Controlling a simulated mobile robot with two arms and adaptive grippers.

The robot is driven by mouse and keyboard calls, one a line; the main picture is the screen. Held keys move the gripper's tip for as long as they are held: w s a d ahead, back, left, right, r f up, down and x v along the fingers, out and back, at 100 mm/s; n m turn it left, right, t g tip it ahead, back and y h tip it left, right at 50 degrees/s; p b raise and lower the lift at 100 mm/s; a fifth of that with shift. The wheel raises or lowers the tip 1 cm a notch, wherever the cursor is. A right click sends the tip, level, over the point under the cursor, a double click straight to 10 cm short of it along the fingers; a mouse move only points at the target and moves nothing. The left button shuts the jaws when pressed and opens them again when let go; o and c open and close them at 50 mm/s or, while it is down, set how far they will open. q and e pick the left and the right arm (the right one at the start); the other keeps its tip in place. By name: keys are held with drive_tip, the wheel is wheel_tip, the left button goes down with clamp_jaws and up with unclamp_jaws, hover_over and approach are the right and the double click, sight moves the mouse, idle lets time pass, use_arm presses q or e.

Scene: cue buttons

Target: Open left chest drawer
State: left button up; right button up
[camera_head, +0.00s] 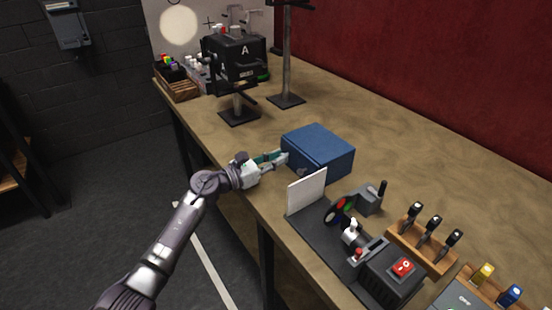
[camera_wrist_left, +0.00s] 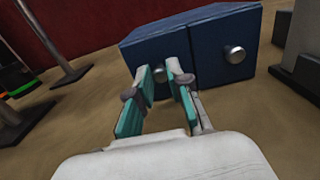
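A dark blue chest (camera_head: 319,149) stands on the table near its front edge. In the left wrist view the chest has two fronts side by side, and both look flush. The left drawer (camera_wrist_left: 150,52) has a silver knob (camera_wrist_left: 161,77), partly hidden by my fingers. The right front (camera_wrist_left: 225,52) has its own round knob (camera_wrist_left: 235,54). My left gripper (camera_head: 285,158) reaches the left drawer's front, with its fingertips on either side of the left knob. The fingertips are a little apart; whether they press on the knob is unclear. My right gripper is not in view.
A white card (camera_head: 307,191) stands close in front of the chest's right part, beside a dark machine with a red button (camera_head: 402,267). Wooden tool racks are farther right. Black stands (camera_head: 238,116) are behind left. The table left of the chest is clear.

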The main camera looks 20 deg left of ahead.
use_arm(q)
clamp_jaws()
drive_tip(key=shift+s+a, duration=0.25)
drive_tip(key=b+v, duration=0.1)
drive_tip(key=v, duration=0.5)
drive_tip(key=shift+s+a+f, duration=0.1)
drive_tip(key=shift+s+a, duration=0.15)
drive_tip(key=shift+s, duration=0.1)
drive_tip(key=shift+s+a, duration=0.2)
drive_tip(key=shift+s, duration=0.05)
drive_tip(key=o, duration=0.8)
unclamp_jaws()
drive_tip(key=shift+c, duration=0.2)
